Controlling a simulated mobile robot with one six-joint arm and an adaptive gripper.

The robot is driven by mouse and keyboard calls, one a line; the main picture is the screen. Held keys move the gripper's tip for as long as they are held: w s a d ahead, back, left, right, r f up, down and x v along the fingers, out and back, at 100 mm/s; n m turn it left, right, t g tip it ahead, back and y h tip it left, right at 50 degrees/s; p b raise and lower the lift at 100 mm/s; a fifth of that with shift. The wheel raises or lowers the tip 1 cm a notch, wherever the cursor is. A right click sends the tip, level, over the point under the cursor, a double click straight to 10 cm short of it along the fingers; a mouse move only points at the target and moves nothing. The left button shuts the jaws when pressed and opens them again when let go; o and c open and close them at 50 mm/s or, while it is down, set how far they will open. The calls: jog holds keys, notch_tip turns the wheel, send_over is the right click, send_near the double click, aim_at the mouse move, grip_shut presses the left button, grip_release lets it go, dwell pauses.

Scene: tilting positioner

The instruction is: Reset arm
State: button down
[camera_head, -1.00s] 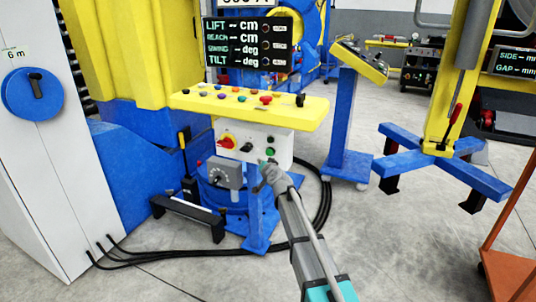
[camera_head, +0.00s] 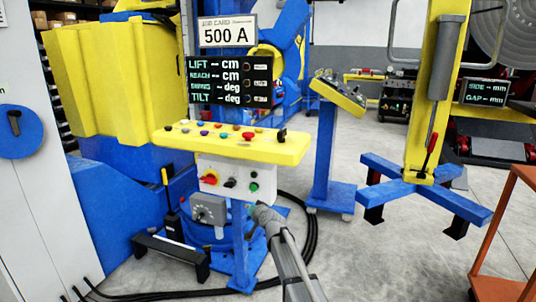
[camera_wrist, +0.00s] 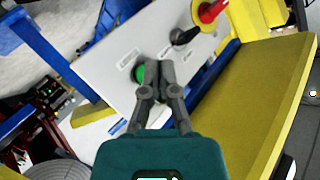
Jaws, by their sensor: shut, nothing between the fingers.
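My gripper (camera_head: 262,213) reaches in from the bottom of the head view, just below and in front of a white control panel (camera_head: 222,169) under a yellow console top (camera_head: 235,143). In the wrist view my gripper (camera_wrist: 153,70) is shut and empty, its fingertips over the white panel (camera_wrist: 105,65). A green button (camera_wrist: 138,73) lies just left of the fingertips, partly hidden by them. Whether the fingers touch the panel, I cannot tell. A black switch (camera_wrist: 185,36) and a red rotary switch on a yellow plate (camera_wrist: 211,12) lie up and right of them.
A display (camera_head: 230,81) with a 500 A job card (camera_head: 228,31) stands above the console. A grey dial box (camera_head: 209,208) sits lower left. A blue-yellow stand (camera_head: 330,150) is right; black cables lie on the floor.

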jog(key=s+d+f+g+h, duration=0.2)
jog(key=s+d+f+g, duration=0.2)
jog(key=s+d, duration=0.65)
jog(key=s+d+f+n+g+h+p, duration=0.1)
jog(key=s+d+f+g+h, duration=0.45)
jog(key=s, duration=0.85)
jog(key=s+d+f+g, duration=0.3)
jog(key=s+d+g, duration=0.1)
jog(key=s+d, duration=0.7)
notch_tip(320, 180, up, 28)
jog(key=a+p, duration=0.1)
jog(key=p, duration=2.7)
jog(key=shift+s+a+f, duration=0.15)
jog(key=shift+s+a, duration=0.15)
jog(key=shift+s, duration=0.1)
